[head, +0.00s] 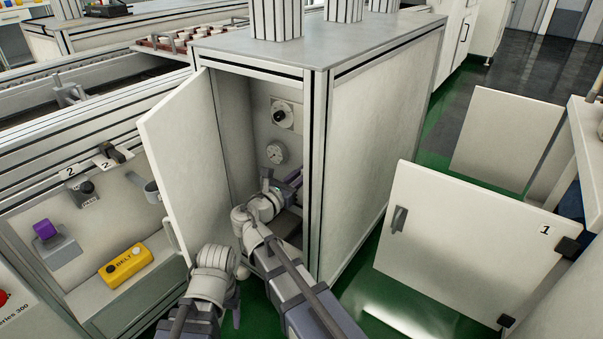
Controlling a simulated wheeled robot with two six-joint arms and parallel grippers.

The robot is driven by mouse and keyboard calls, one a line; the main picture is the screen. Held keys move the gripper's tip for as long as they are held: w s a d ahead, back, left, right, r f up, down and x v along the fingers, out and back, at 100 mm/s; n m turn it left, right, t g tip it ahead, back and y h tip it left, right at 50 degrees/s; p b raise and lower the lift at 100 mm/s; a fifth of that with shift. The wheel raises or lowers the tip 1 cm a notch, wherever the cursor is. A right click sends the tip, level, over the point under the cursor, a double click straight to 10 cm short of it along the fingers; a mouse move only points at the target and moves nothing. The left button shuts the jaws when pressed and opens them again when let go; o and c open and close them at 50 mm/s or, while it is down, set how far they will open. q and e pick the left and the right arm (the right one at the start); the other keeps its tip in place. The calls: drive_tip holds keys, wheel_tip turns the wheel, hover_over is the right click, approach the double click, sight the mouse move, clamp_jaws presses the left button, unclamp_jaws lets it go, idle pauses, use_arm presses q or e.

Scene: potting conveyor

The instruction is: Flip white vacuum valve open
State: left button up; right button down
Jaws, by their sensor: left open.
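The white vacuum valve cannot be clearly picked out in the head view. Inside the open cabinet, a panel carries a round fitting with a black knob (282,115) and a round gauge (275,152) below it. My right arm reaches through the doorway, and my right gripper (287,187) is low inside, mostly hidden by its own wrist and the cabinet frame. Its jaws cannot be read. My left gripper (237,305) is open, outside and below the doorway near the door's lower edge, pointing down, partly hidden by its arm. I see nothing in it.
The cabinet door (187,160) stands open to the left. The cabinet's front post (315,160) borders the doorway on the right. A yellow belt control box (126,265) and a purple knob (45,231) are at left. An open panel marked 1 (460,250) stands at right over green floor.

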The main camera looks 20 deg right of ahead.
drive_tip(key=c, duration=0.8)
unclamp_jaws()
